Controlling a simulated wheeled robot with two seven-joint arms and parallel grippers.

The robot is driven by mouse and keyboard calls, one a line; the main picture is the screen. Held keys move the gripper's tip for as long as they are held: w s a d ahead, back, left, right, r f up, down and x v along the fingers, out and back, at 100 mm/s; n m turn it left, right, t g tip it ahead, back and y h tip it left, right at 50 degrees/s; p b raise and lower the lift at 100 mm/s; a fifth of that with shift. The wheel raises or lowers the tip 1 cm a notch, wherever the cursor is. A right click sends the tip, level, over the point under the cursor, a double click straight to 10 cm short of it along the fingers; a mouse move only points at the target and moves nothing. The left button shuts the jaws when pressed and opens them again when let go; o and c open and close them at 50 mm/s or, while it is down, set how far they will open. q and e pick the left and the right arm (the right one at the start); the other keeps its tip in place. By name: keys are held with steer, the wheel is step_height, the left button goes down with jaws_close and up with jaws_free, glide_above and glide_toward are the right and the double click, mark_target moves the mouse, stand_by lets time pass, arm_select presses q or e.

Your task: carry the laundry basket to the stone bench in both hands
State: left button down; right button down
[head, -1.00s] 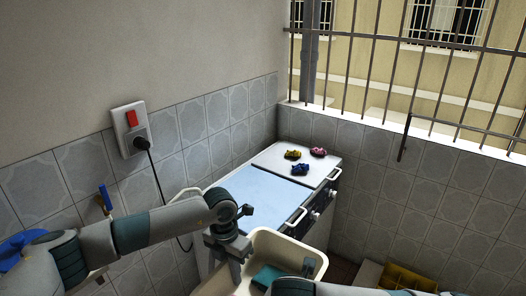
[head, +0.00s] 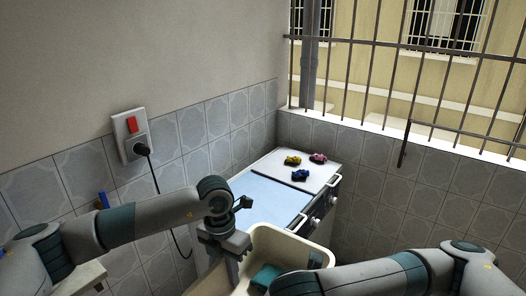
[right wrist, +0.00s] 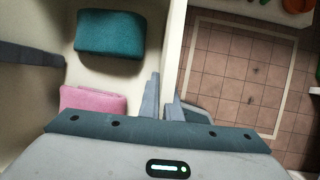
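The cream laundry basket (head: 261,240) is low in the middle of the head view, in front of the counter. Teal folded cloth (head: 265,275) lies in it. The right wrist view shows the teal cloth (right wrist: 110,32) and a pink cloth (right wrist: 93,100) inside. My left gripper (head: 234,268) is at the basket's left rim and looks shut on it. My right gripper (right wrist: 165,93) has a finger on each side of the right wall and is shut on it; my forearm hides part of that side in the head view. I cannot make out the stone bench for certain.
A counter with a pale blue top (head: 265,200) stands behind the basket; yellow, pink and blue small items sit on its white end (head: 275,165). A socket with a cord (head: 131,135) is on the left wall. Tiled floor (right wrist: 235,75) is open right of the basket.

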arm_select(q)
steer(key=shift+s+d+r, duration=0.1)
steer(key=shift+s+r, duration=0.1)
steer(key=shift+r, duration=0.3)
arm_select(e)
steer(key=shift+s+a+r, duration=0.1)
steer(key=shift+s+r, duration=0.1)
steer(key=shift+r, duration=0.35)
arm_select(q)
steer(key=shift+w+r, duration=0.1)
steer(key=shift+r, duration=0.1)
arm_select(e)
steer(key=shift+w+r, duration=0.1)
steer(key=shift+r, duration=0.05)
